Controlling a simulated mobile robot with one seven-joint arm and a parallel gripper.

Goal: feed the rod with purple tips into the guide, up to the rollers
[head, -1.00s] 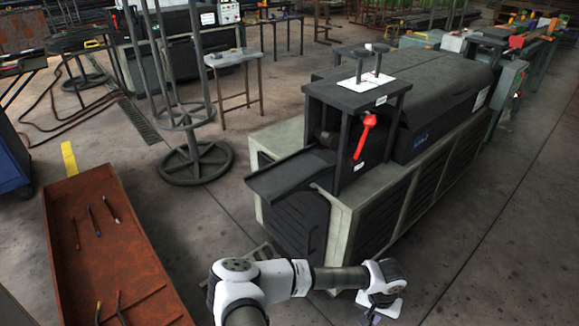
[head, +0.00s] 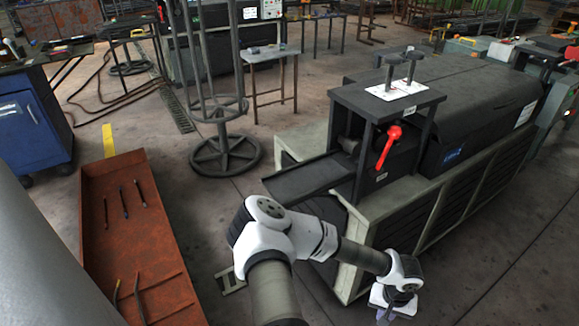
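Several short dark rods lie in the rusty tray (head: 167,235) at the left. Coloured tips show on some, including a bluish one on the middle rod (head: 124,201); I cannot surely pick out purple tips. The guide, a dark sloping trough (head: 305,179), leads into the machine (head: 437,118) below its raised top plate. The rollers under that plate are dark and mostly hidden. My gripper (head: 384,314) is low at the bottom, right of the trough and in front of the machine's side. Its fingers are small and partly cut off, so I cannot tell what they hold.
A red-handled lever (head: 390,142) sticks out beside the trough's inner end. A round-based stand (head: 225,155) and a small table (head: 262,54) stand behind the tray. A blue cabinet (head: 32,125) is at the left. The floor right of the machine is clear.

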